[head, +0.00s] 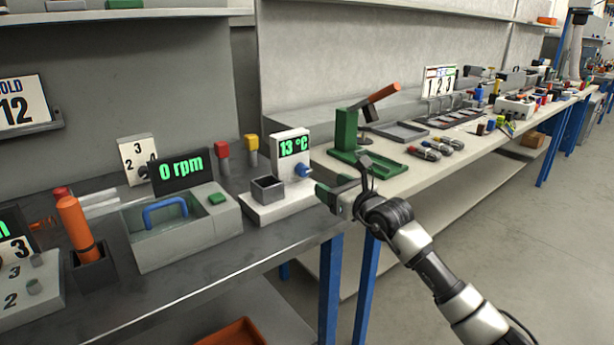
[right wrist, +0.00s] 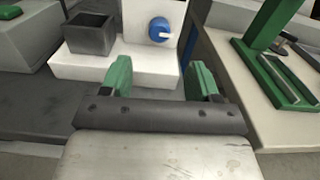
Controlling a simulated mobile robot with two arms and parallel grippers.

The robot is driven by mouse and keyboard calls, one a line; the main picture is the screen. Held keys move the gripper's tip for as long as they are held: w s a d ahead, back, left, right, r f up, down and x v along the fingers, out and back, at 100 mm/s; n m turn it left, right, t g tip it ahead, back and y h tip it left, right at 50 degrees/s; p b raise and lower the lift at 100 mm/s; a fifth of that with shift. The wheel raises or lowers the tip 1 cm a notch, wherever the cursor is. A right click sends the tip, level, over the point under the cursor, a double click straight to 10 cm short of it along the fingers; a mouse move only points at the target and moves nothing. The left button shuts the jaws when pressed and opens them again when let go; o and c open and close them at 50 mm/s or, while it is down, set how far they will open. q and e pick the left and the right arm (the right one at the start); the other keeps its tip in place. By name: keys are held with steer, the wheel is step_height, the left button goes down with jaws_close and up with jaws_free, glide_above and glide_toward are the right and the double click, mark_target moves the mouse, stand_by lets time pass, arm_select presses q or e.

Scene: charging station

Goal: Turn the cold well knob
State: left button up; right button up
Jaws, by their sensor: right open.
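The cold well is a white block with a green "13 °C" display (head: 293,145) and a grey square well (head: 267,189) at its front left. Its blue knob (head: 303,170) is on the front face of the upright part, below the display. In the right wrist view the blue knob (right wrist: 159,29) has a pale pointer mark and lies ahead of the fingers. My right gripper (head: 325,190), with green fingertips, is just right of and nearer than the knob, apart from it. In the right wrist view the right gripper (right wrist: 162,78) is open and empty. My left gripper is not in view.
Left of the well stands a grey machine (head: 180,230) with a blue handle and a "0 rpm" display. A green press (head: 346,135) stands on the white bench to the right. An orange tray (head: 232,333) sits below.

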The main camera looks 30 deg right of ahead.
mark_target(306, 171)
steer(key=w, duration=0.8)
steer(key=shift+a+b, duration=0.3)
steer(key=shift+b, duration=0.1)
steer(key=shift+w, duration=0.75)
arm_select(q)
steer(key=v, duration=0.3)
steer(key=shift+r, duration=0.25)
arm_select(e)
steer(key=shift+a, duration=0.1)
steer(key=shift+c, duration=0.2)
steer(key=c, duration=0.9)
steer(key=shift+m+p, duration=0.8)
steer(key=shift+p, duration=0.05)
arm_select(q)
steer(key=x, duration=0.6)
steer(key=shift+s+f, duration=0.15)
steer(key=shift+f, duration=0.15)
